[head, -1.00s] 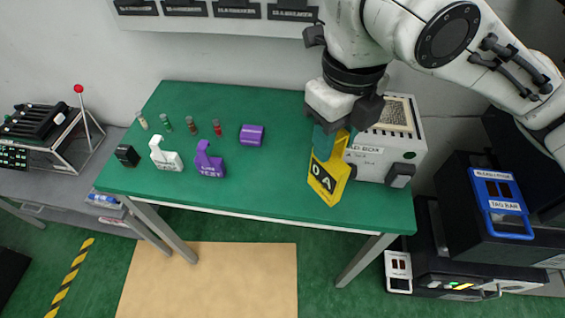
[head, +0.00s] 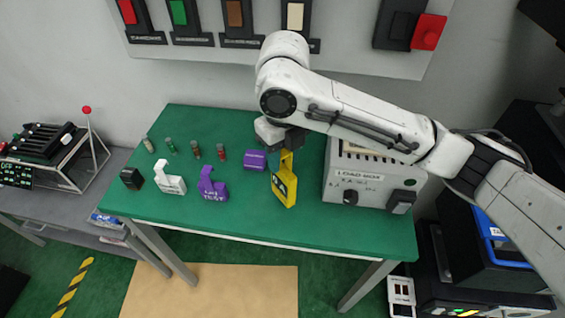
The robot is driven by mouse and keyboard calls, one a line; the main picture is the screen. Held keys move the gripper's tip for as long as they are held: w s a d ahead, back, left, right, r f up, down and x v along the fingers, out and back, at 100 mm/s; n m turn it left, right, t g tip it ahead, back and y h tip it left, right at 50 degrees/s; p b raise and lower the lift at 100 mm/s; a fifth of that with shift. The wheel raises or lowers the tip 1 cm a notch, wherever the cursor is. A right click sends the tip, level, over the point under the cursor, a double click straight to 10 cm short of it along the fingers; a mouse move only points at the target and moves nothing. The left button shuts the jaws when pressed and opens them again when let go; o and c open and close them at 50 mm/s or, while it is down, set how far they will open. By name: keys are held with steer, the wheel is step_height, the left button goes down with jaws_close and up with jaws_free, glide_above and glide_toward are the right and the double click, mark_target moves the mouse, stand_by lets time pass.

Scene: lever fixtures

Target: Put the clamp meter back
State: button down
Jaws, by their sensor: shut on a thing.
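The yellow clamp meter (head: 284,187) hangs tilted below my gripper (head: 285,150), over the middle of the green table (head: 240,225). My gripper is shut on its upper end; the arm hides part of the fingers. A dark display with light characters shows on the meter's face. I cannot tell whether the meter's lower end touches the table. A purple block (head: 255,160) lies just left of the gripper.
A white holder (head: 169,181), a purple holder (head: 211,187) and a small black block (head: 131,179) stand at the left. Several small coloured cylinders stand behind them. A load box (head: 365,185) stands at the right. The table's front middle is clear.

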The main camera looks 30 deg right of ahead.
mark_target(282, 169)
steer(key=shift+w+f+p, duration=0.1)
steer(key=shift+f+p, duration=0.4)
steer(key=shift+f, duration=1.3)
steer(key=c, duration=0.7)
jaws_free()
steer(key=shift+o, duration=0.2)
step_height(282, 169, up, 12)
steer(key=shift+r+b, duration=0.15)
steer(key=shift+b, duration=0.5)
